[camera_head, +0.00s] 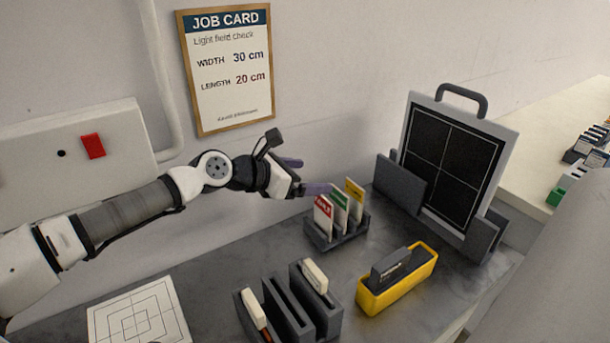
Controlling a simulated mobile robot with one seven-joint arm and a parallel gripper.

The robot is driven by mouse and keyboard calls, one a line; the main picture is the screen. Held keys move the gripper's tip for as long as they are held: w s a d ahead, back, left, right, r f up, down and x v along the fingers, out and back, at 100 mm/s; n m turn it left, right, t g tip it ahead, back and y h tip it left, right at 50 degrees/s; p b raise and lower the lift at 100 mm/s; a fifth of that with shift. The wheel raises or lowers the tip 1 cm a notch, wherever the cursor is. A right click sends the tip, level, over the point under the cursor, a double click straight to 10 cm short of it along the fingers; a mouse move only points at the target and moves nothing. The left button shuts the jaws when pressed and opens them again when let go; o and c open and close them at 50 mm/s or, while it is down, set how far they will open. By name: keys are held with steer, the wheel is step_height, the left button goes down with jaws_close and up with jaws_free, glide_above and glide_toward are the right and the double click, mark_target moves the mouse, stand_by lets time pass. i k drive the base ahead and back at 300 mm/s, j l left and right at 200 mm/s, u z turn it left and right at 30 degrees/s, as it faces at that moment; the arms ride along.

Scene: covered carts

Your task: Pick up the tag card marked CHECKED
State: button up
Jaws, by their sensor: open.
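Three upright tag cards stand in a small dark rack (319,241) on the grey bench. One has a red top (323,205), one a green top (341,196), and one a yellow top (355,190). Their lettering is too small to read for sure, so I cannot tell which is marked CHECKED. The cards partly overlap each other. My gripper (305,175) is open and empty. In the picture its fingers are up and to the left of the cards, with the lower fingertip close to the red and green tops. I see no card between the fingers.
A yellow tray (410,286) with a dark block stands right of the rack. A dark slotted holder (287,308) is in front, and a framed black panel (455,155) stands behind right. A job card (228,75) and a box with a red switch (92,146) are on the wall.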

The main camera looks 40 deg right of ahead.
mark_target(338, 210)
steer(key=k, duration=1)
